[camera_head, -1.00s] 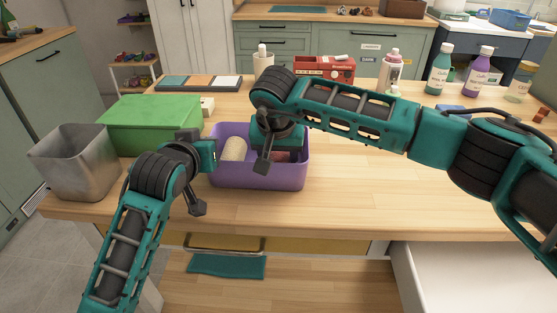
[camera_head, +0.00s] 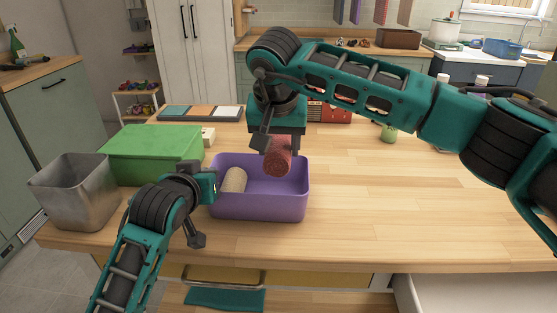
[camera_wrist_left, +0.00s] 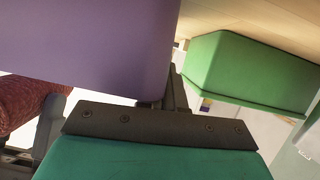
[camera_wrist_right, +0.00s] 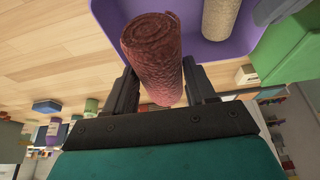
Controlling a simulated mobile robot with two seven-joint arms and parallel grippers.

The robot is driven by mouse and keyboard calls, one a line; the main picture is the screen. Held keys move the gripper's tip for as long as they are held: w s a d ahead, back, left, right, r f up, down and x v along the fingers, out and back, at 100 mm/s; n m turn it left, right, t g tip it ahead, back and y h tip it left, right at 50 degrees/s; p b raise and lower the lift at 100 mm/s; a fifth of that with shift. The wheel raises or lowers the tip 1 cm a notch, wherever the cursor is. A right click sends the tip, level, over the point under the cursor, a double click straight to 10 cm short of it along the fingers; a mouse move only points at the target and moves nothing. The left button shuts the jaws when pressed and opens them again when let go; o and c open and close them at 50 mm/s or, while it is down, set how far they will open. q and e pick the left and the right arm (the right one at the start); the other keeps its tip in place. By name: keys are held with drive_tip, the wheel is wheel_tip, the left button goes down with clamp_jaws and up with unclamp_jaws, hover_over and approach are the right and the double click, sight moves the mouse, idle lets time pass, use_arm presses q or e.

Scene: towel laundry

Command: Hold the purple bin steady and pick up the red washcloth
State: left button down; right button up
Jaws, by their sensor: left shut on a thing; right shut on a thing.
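The purple bin (camera_head: 262,207) stands on the wooden table; its wall fills the upper left of the left wrist view (camera_wrist_left: 90,45). My left gripper (camera_head: 213,188) is at the bin's left side, shut on its wall. The rolled red washcloth (camera_head: 277,160) is held up by my right gripper (camera_head: 284,142), above the bin's back right part. In the right wrist view the red roll (camera_wrist_right: 153,55) sits between both fingers (camera_wrist_right: 160,90). A rolled cream washcloth (camera_head: 234,180) lies inside the bin at the left; it also shows in the right wrist view (camera_wrist_right: 222,18).
A green box (camera_head: 150,150) and a grey metal bin (camera_head: 72,195) stand left of the purple bin. A divided tray (camera_head: 200,113) and a red box (camera_head: 330,112) lie behind. The table to the right is mostly clear.

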drive_tip(key=shift+r, duration=0.15)
use_arm(q)
drive_tip(key=c, duration=1.2)
unclamp_jaws()
drive_tip(key=shift+s, duration=0.1)
